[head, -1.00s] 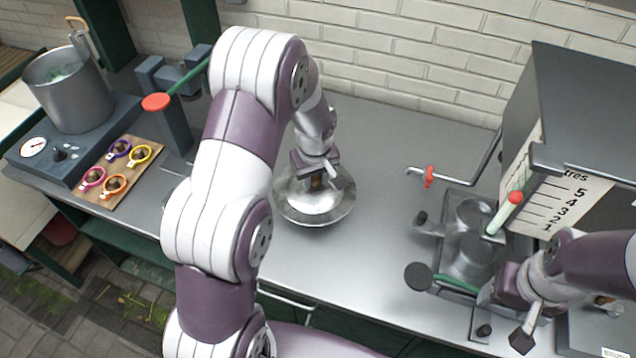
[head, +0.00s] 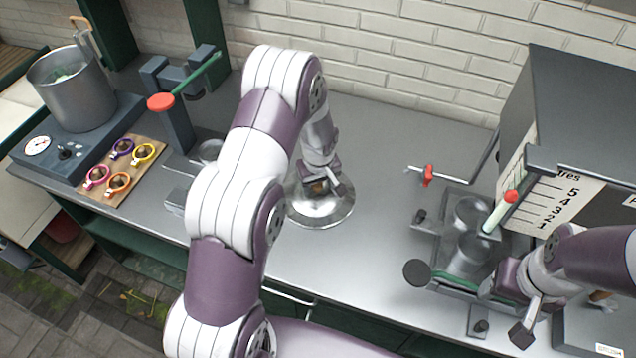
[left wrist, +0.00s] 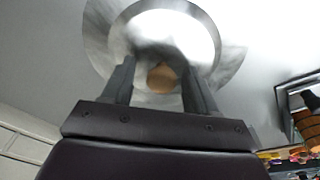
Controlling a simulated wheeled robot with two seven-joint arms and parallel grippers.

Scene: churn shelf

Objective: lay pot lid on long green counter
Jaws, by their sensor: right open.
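The pot lid (head: 336,213) is a round shiny metal disc with a small brown knob (left wrist: 160,79). It appears to lie flat on the grey top of the long counter (head: 375,250), which has green sides below. My left gripper (head: 322,188) is over the lid's middle, pointing down. In the left wrist view its two fingers stand on either side of the knob, with a gap on each side. My right gripper (head: 541,322) is open and empty at the lower right.
A tall pot (head: 75,95) stands on a scale at the left, beside a board with coloured rings (head: 120,165). A large dark machine (head: 580,120) and tap (head: 428,175) are at right. Counter between lid and tap is clear.

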